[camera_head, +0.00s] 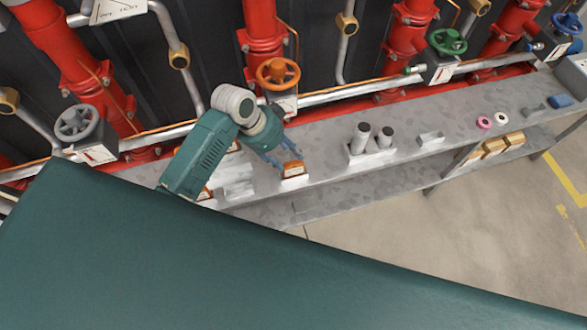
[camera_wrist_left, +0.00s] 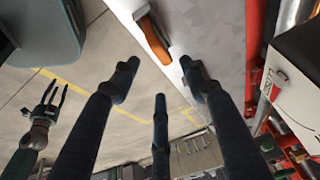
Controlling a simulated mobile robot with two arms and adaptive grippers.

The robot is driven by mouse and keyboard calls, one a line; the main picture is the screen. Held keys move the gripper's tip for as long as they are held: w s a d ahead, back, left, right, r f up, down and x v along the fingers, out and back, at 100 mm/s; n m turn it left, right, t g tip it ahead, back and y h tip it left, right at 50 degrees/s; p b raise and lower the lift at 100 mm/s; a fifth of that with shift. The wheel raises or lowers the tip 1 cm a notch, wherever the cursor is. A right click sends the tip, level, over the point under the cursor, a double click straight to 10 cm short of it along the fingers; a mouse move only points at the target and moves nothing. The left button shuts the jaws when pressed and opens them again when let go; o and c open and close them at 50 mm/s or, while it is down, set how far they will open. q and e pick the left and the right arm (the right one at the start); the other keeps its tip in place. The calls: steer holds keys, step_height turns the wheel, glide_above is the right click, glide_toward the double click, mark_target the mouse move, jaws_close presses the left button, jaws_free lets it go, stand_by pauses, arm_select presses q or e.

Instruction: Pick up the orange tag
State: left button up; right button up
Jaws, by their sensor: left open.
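The orange tag (camera_head: 293,169) stands at the front edge of the grey shelf, in a white holder. In the left wrist view the orange tag (camera_wrist_left: 153,40) shows at the top, beyond my fingertips. My left gripper (camera_head: 283,157) is open and close beside the tag, just behind it in the head view. In the left wrist view my left gripper (camera_wrist_left: 160,85) has its three dark fingers spread, with nothing between them. My right gripper (camera_wrist_left: 48,100) shows small at the left of the wrist view, fingers apart and empty.
The grey shelf (camera_head: 330,133) runs along red pipes. An orange valve wheel (camera_head: 278,73) is just behind my left arm. A white holder with two grey cylinders (camera_head: 371,153) stands to the right of the tag. Pink and white rings (camera_head: 485,122) lie farther right.

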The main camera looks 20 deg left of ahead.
mark_target(293, 164)
arm_select(q)
steer(key=x, duration=0.3)
steer(key=shift+a+p+x, duration=0.15)
steer(key=shift+p+x, duration=0.05)
steer(key=shift+x, duration=1.15)
steer(key=shift+a+p+x, duration=0.2)
steer(key=shift+x, duration=1.15)
steer(key=shift+s+f, duration=0.1)
steer(key=shift+s, duration=0.05)
jaws_close()
